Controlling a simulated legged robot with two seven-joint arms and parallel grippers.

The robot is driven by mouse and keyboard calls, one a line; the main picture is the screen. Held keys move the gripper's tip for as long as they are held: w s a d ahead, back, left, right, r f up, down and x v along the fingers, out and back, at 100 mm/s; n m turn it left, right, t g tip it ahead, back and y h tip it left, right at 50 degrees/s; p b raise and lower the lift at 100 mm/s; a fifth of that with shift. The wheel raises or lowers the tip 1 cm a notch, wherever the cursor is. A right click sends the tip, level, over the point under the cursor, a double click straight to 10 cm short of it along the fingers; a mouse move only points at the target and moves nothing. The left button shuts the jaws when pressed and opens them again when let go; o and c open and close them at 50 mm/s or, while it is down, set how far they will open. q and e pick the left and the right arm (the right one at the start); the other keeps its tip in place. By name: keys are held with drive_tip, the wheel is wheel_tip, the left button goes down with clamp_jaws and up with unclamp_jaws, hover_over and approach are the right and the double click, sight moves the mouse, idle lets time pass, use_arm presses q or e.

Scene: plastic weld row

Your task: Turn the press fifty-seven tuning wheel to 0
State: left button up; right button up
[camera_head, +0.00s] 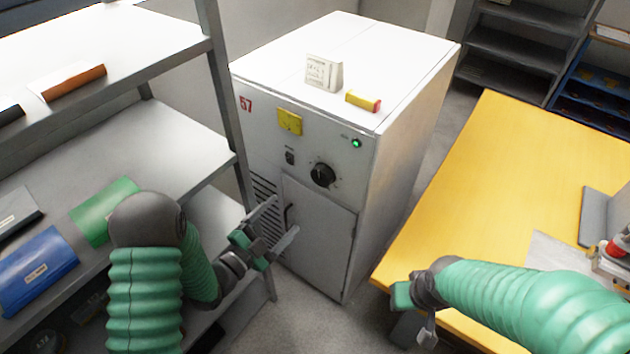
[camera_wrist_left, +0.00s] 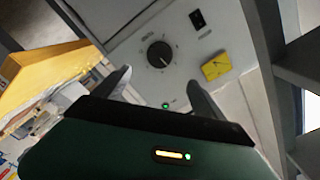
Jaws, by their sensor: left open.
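The press is a white cabinet (camera_head: 400,150) with a red 57 on its front. Its tuning wheel (camera_head: 323,174) is a round black knob on the front, right of a small black switch (camera_head: 290,157). The wheel also shows in the left wrist view (camera_wrist_left: 159,54) with a pale pointer mark; its scale is too small to read. My left gripper (camera_head: 279,223) is open and empty, below and left of the wheel, apart from it. In the left wrist view its fingers (camera_wrist_left: 158,82) spread below the wheel. My right gripper (camera_head: 415,310) is over the yellow table's edge; its fingers are unclear.
A green lamp (camera_head: 356,142) and yellow label (camera_head: 289,121) sit on the press front. A white block (camera_head: 324,71) and a yellow-red box (camera_head: 363,101) lie on top. A grey shelf (camera_head: 180,150) stands left, a yellow table (camera_head: 500,180) right.

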sight(319, 180)
use_arm(q)
drive_tip(key=x, duration=1.6)
drive_tip(key=shift+p, duration=0.4)
drive_tip(key=shift+w+d, duration=0.2)
drive_tip(key=shift+d, duration=0.2)
drive_tip(key=shift+a, duration=0.2)
drive_tip(key=c, duration=0.8)
drive_tip(key=shift+f, duration=0.1)
drive_tip(key=c, duration=0.6)
